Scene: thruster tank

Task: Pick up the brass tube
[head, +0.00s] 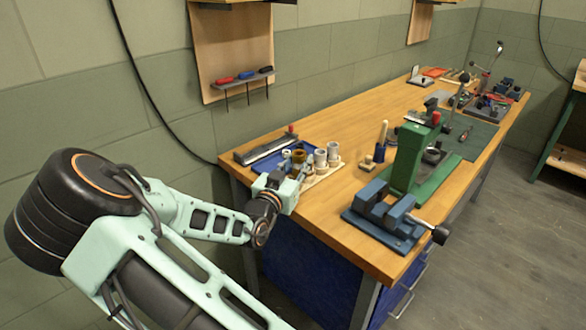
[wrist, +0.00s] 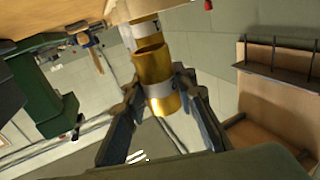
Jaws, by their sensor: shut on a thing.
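The brass tube (wrist: 152,64) is a shiny gold cylinder with a pale band around it. In the wrist view it sits between the two dark fingers of my gripper (wrist: 160,88), which are shut on it. In the head view the brass tube (head: 299,157) shows its top just beyond my gripper (head: 284,182), at the near left end of the workbench. My gripper hides its lower part there, so I cannot tell whether it touches the surface below.
White cylinders (head: 320,158) stand right beside the tube on a pale board. A dark tray (head: 265,148) lies behind. A blue vise (head: 386,215) and a green press (head: 408,160) stand to the right on the wooden workbench (head: 330,215). Bare wood lies between.

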